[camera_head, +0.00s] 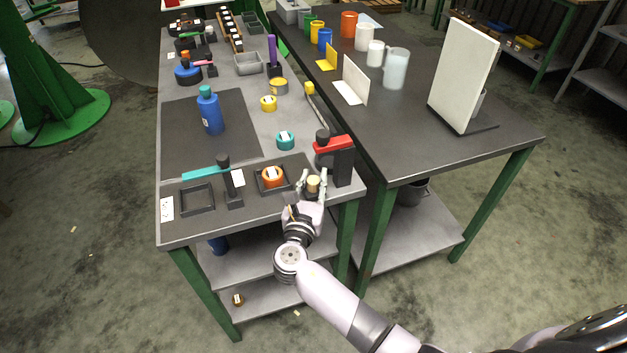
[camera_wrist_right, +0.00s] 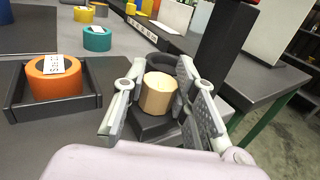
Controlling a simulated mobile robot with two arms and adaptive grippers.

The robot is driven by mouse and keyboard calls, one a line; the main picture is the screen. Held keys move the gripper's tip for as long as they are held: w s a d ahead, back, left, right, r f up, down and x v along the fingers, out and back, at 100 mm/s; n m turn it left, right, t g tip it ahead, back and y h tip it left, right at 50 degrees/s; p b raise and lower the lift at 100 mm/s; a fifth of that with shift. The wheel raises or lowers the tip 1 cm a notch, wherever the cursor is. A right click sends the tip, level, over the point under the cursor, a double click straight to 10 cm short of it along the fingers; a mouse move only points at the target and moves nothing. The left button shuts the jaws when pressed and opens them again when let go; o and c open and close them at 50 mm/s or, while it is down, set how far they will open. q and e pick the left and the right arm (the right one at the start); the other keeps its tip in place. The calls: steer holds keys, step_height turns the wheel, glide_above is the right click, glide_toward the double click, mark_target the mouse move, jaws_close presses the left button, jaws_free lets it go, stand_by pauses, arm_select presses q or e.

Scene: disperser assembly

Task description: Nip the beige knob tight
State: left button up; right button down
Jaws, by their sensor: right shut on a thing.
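The beige knob (camera_head: 313,184) is a small faceted piece near the front right corner of the grey workbench, at the foot of a black stand with a red arm (camera_head: 333,144). In the right wrist view the knob (camera_wrist_right: 158,93) sits between my fingers above a dark base. My right gripper (camera_head: 312,186) is shut on the knob, with a finger on either side of it; the fingers also show in the right wrist view (camera_wrist_right: 160,100). My left gripper is in neither view.
An orange ring-shaped part (camera_head: 272,177) sits in a black square tray just left of my right gripper. A stand with a teal arm (camera_head: 207,173) and an empty black frame (camera_head: 197,199) are further left. A teal part (camera_head: 285,140) and a blue bottle (camera_head: 210,112) stand behind.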

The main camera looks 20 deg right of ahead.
steer(key=c, duration=1.3)
jaws_free()
steer(key=v, duration=1.2)
